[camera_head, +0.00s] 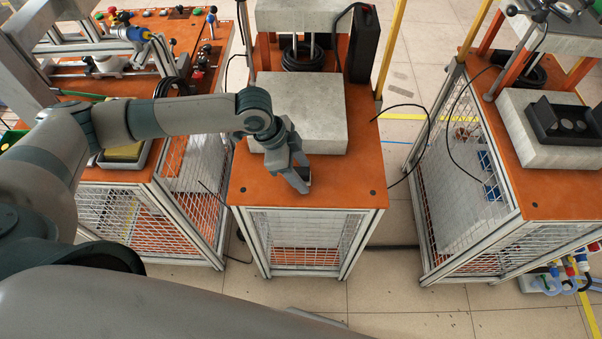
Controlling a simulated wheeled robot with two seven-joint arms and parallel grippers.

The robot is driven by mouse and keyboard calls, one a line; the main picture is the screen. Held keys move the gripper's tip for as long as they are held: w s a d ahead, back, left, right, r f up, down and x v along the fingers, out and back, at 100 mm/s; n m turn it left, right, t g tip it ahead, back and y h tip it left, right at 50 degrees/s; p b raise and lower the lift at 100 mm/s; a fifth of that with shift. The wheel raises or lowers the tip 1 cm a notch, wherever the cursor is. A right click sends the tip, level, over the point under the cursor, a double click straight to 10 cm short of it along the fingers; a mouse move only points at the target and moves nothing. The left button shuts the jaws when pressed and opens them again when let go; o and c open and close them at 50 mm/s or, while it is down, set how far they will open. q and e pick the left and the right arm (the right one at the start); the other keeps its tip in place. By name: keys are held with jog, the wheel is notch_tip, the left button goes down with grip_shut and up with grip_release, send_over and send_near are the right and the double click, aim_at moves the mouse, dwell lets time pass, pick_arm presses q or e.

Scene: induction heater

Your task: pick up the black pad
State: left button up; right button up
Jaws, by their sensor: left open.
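I cannot make out a black pad with certainty. My left gripper (300,183) is open and points down just over the orange top (348,183) of the middle table, in front of the grey block (318,125). The gripper hides the spot under its fingers, and I cannot tell whether anything lies between them. A dark upright box (363,45) stands at the back right of the middle table. My right gripper does not show.
The left bench (110,172) carries knobs, a rail and a yellow block (125,152). The right table (540,192) carries a grey block with a black tray (568,123) holding round pieces. A black cable (428,130) loops between the middle and right tables. Tiled floor separates the tables.

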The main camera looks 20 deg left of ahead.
aim_at(302, 172)
pick_arm(q)
jog(key=shift+c, duration=0.7)
jog(key=c, duration=1)
jog(key=shift+r, duration=0.45)
jog(key=r+b, duration=0.2)
jog(key=r, duration=0.1)
jog(key=shift+s+d+r, duration=0.1)
jog(key=shift+d+r, duration=0.05)
jog(key=shift+d, duration=0.05)
jog(key=s+d+r+b, duration=0.1)
jog(key=s+d+r, duration=0.2)
jog(key=s+d, duration=0.1)
jog(key=s+d+r+b, duration=0.1)
jog(key=s+d+r, duration=0.3)
jog(key=shift+f, duration=0.1)
